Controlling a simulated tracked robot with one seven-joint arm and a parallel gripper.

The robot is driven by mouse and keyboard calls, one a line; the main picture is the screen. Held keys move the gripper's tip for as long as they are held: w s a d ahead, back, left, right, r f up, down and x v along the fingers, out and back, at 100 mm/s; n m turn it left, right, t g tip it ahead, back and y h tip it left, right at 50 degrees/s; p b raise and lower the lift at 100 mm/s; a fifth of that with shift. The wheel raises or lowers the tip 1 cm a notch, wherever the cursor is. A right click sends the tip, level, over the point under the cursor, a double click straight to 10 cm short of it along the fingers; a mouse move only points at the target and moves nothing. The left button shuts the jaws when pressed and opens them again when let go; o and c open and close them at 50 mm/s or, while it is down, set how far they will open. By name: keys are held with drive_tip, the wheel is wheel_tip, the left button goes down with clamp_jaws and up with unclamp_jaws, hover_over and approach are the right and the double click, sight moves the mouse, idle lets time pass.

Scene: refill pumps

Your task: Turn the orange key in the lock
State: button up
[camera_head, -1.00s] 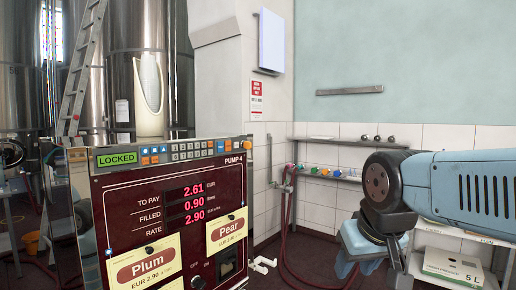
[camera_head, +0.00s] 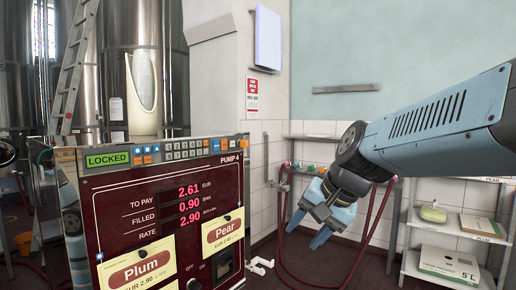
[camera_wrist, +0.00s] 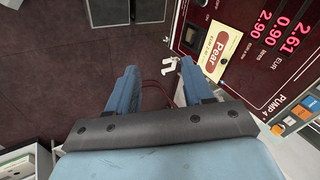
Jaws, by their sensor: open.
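A maroon pump panel (camera_head: 120,205), marked PUMP 4, stands at the left of the head view. An OFF/ON knob (camera_head: 194,284) is partly cut off at the bottom edge, beside a black switch (camera_head: 223,268).
Yellow Plum (camera_head: 140,268) and Pear (camera_head: 223,233) labels are on the panel. A white pipe fitting (camera_head: 261,264) juts out at its right side. Red hoses (camera_head: 285,245) hang behind my gripper. A shelf unit (camera_head: 450,235) with boxes stands at right.

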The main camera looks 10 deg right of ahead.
drive_tip(key=w+a+r+m+y, duration=0.3)
drive_tip(key=w+a+r+m, duration=0.15)
drive_tip(key=w, duration=0.35)
drive_tip(key=m+t+y, duration=0.6)
drive_tip(key=m+t, duration=0.2)
drive_tip(key=m, duration=0.9)
approach(247, 145)
drive_tip(key=x, duration=1)
drive_tip(key=shift+w, duration=0.15)
drive_tip(key=shift+d, duration=0.1)
clamp_jaws()
drive_tip(key=shift+n, duration=0.35)
